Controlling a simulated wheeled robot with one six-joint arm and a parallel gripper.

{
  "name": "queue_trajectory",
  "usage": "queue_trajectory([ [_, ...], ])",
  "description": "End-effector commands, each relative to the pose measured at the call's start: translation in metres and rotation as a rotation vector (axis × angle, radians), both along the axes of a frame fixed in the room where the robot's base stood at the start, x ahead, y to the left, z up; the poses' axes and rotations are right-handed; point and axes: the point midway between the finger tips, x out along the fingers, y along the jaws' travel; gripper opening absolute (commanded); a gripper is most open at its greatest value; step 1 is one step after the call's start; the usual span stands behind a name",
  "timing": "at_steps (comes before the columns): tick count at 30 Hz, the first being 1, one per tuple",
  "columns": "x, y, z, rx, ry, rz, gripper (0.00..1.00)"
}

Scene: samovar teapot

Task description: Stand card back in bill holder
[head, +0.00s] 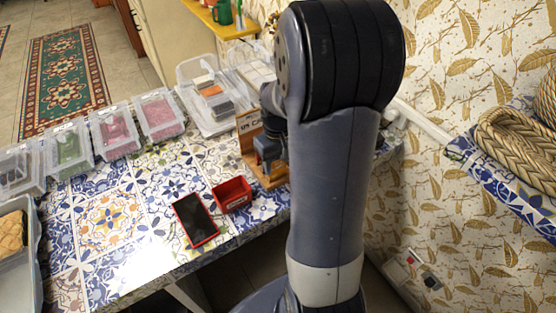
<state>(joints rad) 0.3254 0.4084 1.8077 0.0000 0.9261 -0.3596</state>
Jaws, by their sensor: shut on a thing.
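A tan card (249,122) with dark printed letters stands roughly upright at the right side of the tiled table, partly hidden by my arm. A wooden holder (275,181) with a base and an upright part is just below it. My gripper (267,158) is a dark shape in front of the holder, shut on the card. Its fingertips and the grip point are mostly hidden. I cannot tell whether the card's lower edge touches the holder.
Clear bins (160,113) line the back left. A clear tray (214,108) with small blocks stands behind the holder. A patterned wall is at right.

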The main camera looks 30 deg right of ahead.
Motion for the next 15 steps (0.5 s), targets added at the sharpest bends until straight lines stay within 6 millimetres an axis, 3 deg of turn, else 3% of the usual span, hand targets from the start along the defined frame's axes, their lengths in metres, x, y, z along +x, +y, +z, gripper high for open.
queue_trajectory([
  [13, 0.0000, 0.0000, -0.0046, 0.000, 0.000, 0.000, 0.24],
  [14, 0.0001, 0.0000, -0.0046, 0.000, 0.000, 0.000, 0.50],
  [15, 0.0001, 0.0000, -0.0046, 0.000, 0.000, 0.000, 0.54],
])
